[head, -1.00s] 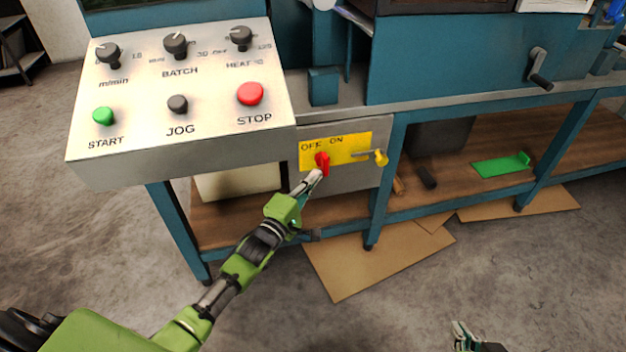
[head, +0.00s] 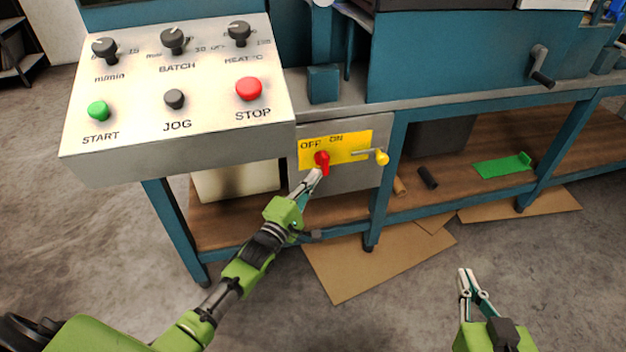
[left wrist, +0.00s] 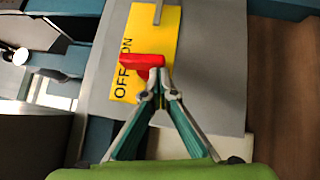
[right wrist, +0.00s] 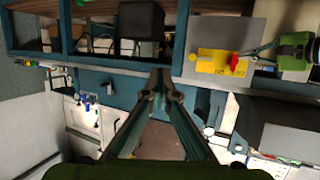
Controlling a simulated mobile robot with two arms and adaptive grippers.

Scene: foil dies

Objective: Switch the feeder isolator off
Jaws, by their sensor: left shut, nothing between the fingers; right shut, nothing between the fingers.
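The feeder isolator's red handle (head: 322,160) sits on a yellow plate (head: 352,146) marked OFF at left and ON at right. In the left wrist view the handle (left wrist: 140,62) lies across the plate, its far end close to the gap between the two words. My left gripper (head: 314,177) is shut, its tips at the lower end of the handle; nothing is between them. Whether they touch it I cannot tell. My right gripper (head: 466,274) is shut and empty, over the floor right of the isolator. The handle also shows in the right wrist view (right wrist: 234,62).
A sloped control panel (head: 140,145) with knobs and buttons juts out above left of the isolator. A yellow-knobbed lever (head: 381,157) is at the plate's right end. A blue bench leg (head: 382,200) stands right of it. Cardboard (head: 350,265) lies on the floor.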

